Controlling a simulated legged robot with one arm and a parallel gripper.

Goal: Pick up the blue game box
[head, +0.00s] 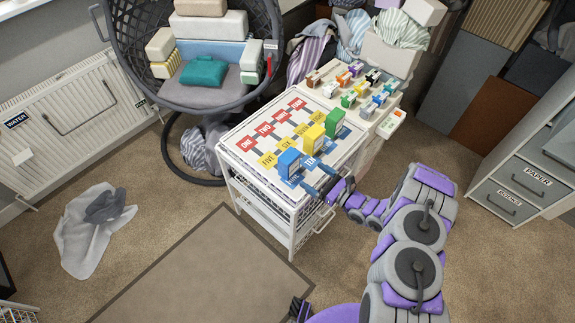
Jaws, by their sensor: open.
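A blue game box (289,163) stands upright near the front corner of the white cart's (262,186) top, on the blue part of a labelled sheet. A yellow box (313,140) and a green box (335,122) stand in a row behind it to the right. My gripper (319,179) is open, just right of the blue box at about the cart's front edge. Its dark fingers point left towards the box. They look apart from the box, but the exact gap is hard to tell. Nothing shows between them.
A white unit (388,122) with several small coloured boxes stands behind the cart. A round grey chair (205,93) with cushions and a teal cloth (204,71) is at back left. A grey cloth (90,232) lies on the carpet. Labelled drawers (520,185) stand right. Floor in front is mostly clear.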

